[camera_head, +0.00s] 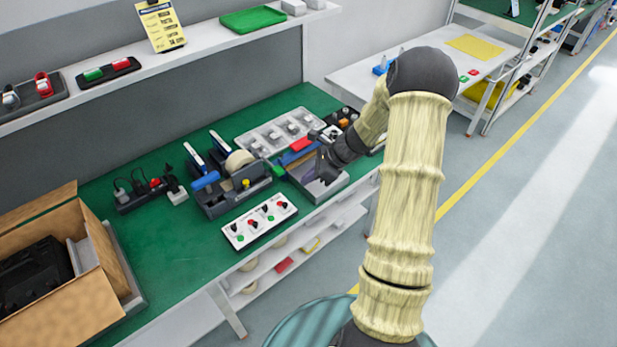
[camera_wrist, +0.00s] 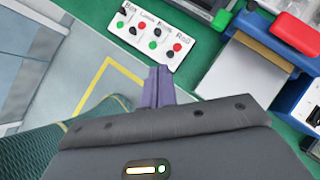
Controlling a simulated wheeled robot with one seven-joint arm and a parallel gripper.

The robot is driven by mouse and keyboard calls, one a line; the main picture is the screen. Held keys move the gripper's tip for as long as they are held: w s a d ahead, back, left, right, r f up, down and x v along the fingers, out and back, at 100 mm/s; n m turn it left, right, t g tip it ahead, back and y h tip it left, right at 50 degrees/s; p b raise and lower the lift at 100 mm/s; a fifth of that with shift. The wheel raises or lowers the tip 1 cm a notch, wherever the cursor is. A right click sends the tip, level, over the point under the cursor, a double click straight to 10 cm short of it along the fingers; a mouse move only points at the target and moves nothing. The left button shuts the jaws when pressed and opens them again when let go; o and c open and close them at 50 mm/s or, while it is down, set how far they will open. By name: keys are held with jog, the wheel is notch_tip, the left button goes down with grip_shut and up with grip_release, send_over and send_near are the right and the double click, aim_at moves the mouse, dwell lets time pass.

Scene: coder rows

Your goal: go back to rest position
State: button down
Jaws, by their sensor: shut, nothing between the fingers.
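My gripper (camera_head: 321,171) is at the end of my arm, over the right part of the green workbench (camera_head: 133,230), near a grey open tray (camera_head: 331,192). In the wrist view my gripper (camera_wrist: 160,72) shows its purple fingers closed together with nothing between them. The white panel with coloured knobs (camera_head: 259,222) lies flat near the bench's front edge. In the wrist view this panel (camera_wrist: 181,38) is just beyond the fingertips and looks apart from them.
A tape dispenser with tools (camera_head: 232,190) stands behind the panel. A cardboard box (camera_head: 85,305) is at the left end. A shelf (camera_head: 150,66) runs above the bench. A second white table (camera_head: 350,77) stands beyond. The floor (camera_head: 520,200) at the right is clear.

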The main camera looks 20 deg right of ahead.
jog(key=s+a+r+n+h, duration=0.3)
jog(key=s+r+n, duration=0.3)
jog(key=s+n, duration=0.4)
jog(key=s+a+r+n+g+h, duration=0.1)
jog(key=s+a+r+n+h, duration=0.3)
jog(key=s+n, duration=0.5)
notch_tip(320, 180, up, 2)
jog(key=a+n, duration=0.2)
jog(key=n, duration=0.2)
jog(key=shift+s, duration=0.4)
jog(key=shift+r, duration=0.1)
